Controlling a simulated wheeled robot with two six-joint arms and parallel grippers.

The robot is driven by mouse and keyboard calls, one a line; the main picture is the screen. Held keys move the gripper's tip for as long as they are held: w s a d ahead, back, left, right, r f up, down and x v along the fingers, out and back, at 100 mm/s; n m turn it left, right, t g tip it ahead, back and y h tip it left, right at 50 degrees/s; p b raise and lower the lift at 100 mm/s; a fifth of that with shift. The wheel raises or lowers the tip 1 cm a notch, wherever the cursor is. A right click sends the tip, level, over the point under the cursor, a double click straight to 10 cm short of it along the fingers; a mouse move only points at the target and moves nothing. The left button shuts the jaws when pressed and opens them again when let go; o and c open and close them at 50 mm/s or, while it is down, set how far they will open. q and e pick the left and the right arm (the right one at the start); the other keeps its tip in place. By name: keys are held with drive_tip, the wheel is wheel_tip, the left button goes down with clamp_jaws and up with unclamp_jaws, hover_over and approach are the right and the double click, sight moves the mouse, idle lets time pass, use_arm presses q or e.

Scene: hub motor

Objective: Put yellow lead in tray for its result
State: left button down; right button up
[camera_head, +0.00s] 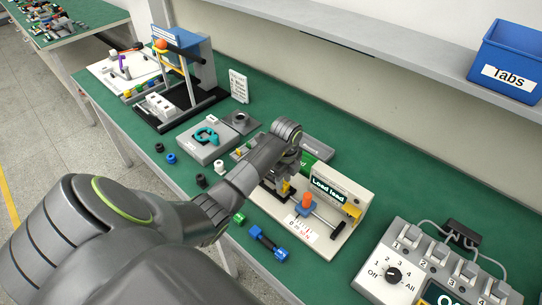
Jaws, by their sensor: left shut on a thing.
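My left arm reaches across from the lower left, and my left gripper (281,187) points down over the light test board (337,238). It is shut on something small. A yellow piece (286,187) shows at the fingertips, likely the yellow lead, but it is small and partly hidden. The board carries a box labelled "Load lead" (328,190), with another yellow part (352,211) at its right side. A green tray-like part (309,161) with a partly hidden label lies behind the gripper, next to a grey one (317,148). My right gripper is out of view.
A blue connector piece (267,242) and a green piece (239,218) lie at the bench's front edge. A grey switch unit (440,262) stands at right. A grey fixture with a teal part (207,136) is at left. A blue "Tabs" bin (509,62) sits on the shelf.

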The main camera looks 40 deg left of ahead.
use_arm(q)
drive_tip(key=shift+s+d+r, duration=0.25)
drive_tip(key=shift+r, duration=0.35)
drive_tip(key=shift+s+r, duration=0.15)
drive_tip(key=shift+p, duration=0.35)
drive_tip(key=shift+w+r+p, duration=0.1)
drive_tip(key=shift+w+p, duration=0.2)
drive_tip(key=shift+r, duration=0.2)
drive_tip(key=shift+s+d+r+p, duration=0.1)
drive_tip(key=shift+s+r+p, duration=0.1)
drive_tip(key=shift+r+p, duration=0.35)
drive_tip(key=shift+w+r+p, duration=0.1)
drive_tip(key=shift+r+p, duration=0.35)
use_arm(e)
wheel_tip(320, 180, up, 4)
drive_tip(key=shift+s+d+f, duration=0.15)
